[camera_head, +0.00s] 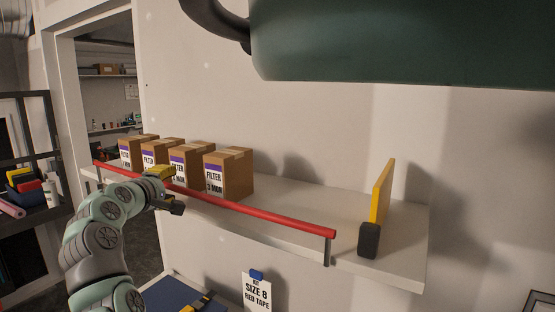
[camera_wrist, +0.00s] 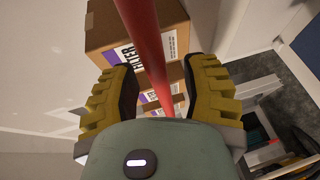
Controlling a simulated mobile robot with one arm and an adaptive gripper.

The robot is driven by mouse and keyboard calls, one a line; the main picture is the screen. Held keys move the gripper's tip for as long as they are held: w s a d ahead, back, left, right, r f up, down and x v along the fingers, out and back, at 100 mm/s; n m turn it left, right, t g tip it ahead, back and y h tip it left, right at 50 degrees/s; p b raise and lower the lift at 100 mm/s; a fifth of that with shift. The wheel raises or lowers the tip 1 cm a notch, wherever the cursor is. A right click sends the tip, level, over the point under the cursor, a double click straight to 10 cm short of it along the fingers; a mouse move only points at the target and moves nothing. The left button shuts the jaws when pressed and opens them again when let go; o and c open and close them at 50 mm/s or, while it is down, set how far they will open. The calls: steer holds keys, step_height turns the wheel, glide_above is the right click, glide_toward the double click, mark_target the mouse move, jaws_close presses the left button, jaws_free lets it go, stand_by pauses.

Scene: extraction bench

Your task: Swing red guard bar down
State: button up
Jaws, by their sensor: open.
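The red guard bar (camera_head: 255,211) runs along the front edge of a white shelf in the head view, held up by a grey post at its right end. It stands raised in front of several filter boxes. My gripper (camera_head: 166,187) is at the left part of the bar, in front of the boxes. In the wrist view the bar (camera_wrist: 148,45) passes between the two yellow fingers of my gripper (camera_wrist: 160,92). The fingers are apart, with a gap on each side of the bar.
The filter boxes (camera_head: 228,173) stand in a row on the white shelf (camera_head: 405,238). A yellow upright plate (camera_head: 383,190) and a dark grey block (camera_head: 369,240) are at the shelf's right end. A size card (camera_head: 257,291) hangs below. A dark green body (camera_head: 400,40) fills the top right.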

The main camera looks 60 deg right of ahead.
jaws_close()
stand_by(0.3)
